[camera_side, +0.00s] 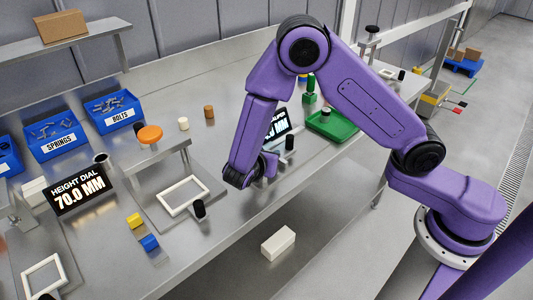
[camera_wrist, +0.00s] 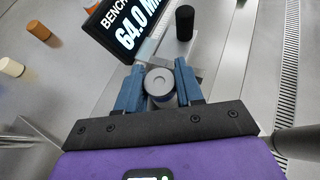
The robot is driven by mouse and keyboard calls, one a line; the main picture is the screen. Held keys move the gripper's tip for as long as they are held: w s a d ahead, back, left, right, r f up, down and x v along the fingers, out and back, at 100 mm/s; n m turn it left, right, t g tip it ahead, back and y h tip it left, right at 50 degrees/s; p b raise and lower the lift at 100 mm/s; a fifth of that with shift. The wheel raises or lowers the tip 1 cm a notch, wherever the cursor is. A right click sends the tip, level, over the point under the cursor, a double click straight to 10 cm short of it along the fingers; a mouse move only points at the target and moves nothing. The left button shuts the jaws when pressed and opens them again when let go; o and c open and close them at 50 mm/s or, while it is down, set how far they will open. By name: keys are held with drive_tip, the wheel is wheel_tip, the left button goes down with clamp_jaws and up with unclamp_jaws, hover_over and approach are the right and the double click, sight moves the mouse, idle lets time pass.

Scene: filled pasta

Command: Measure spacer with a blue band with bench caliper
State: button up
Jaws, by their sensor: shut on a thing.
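My gripper (camera_wrist: 158,78) is shut on a grey round spacer (camera_wrist: 160,83), its blue fingers on either side in the wrist view. A bluish tint shows on the spacer's side below its top; the full band is hidden. The bench caliper's display (camera_wrist: 124,27) reads 64.0 MM just beyond the left finger. The caliper's black knob (camera_wrist: 185,22) stands past the fingertips. In the side view the arm partly covers the caliper display (camera_side: 277,126), and the spacer cannot be made out. I cannot tell whether the spacer touches the caliper's jaws.
A height dial display (camera_side: 79,195) reads 70.0 MM at the left. Yellow (camera_side: 134,221) and blue (camera_side: 149,243) blocks lie near the front edge. A green tray (camera_side: 333,125) sits to the right. Brown (camera_side: 209,112) and cream (camera_side: 183,124) cylinders stand behind. Blue bins (camera_side: 115,111) line the back left.

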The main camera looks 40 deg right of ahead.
drive_tip(key=shift+f, duration=0.35)
drive_tip(key=o, duration=1.2)
drive_tip(key=shift+c, duration=0.2)
drive_tip(key=v, duration=1.7)
drive_tip(key=s+d+r+m+g+y, duration=0.2)
drive_tip(key=s+d+m+y, duration=0.3)
drive_tip(key=s+d, duration=0.4)
drive_tip(key=s+d+r+m+g+y, duration=0.1)
drive_tip(key=s+d+m+g+y, duration=0.2)
drive_tip(key=s+d+m+y, duration=0.3)
drive_tip(key=s+d, duration=0.3)
drive_tip(key=s, duration=0.2)
drive_tip(key=shift+s+r+g, duration=0.3)
drive_tip(key=shift+r+g, duration=0.1)
